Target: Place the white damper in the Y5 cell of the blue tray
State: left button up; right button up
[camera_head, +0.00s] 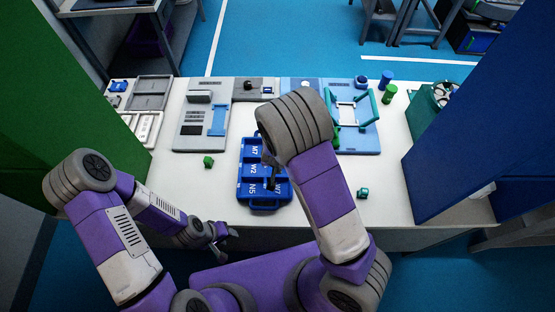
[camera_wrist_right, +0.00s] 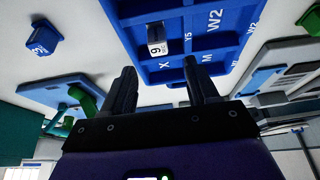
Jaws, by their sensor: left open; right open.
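The blue tray (camera_head: 265,204) lies on the white table, with labelled cells. In the right wrist view the tray (camera_wrist_right: 130,12) shows labels including X, Y5, M and W2. A small white-faced piece with a dark top (camera_wrist_right: 157,42), possibly the white damper, stands at the tray beside the X and Y5 labels; I cannot tell which cell it is in. My right gripper (camera_wrist_right: 160,68) is open, its two fingers apart and pointing at the tray, with nothing between them. In the head view my right arm hides part of the tray. My left gripper (camera_head: 222,236) is open and empty, low before the table's front edge.
A green block (camera_head: 208,161) lies left of the tray and a teal block (camera_head: 362,193) right of it. Grey and blue fixtures (camera_head: 202,125) line the back. A blue panel (camera_head: 465,135) stands at right. The front right tabletop is mostly clear.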

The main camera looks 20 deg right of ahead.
jog(key=p+v, duration=0.1)
jog(key=v, duration=0.2)
jog(key=shift+s+r, duration=0.15)
jog(key=shift+r, duration=0.15)
dwell(0.3)
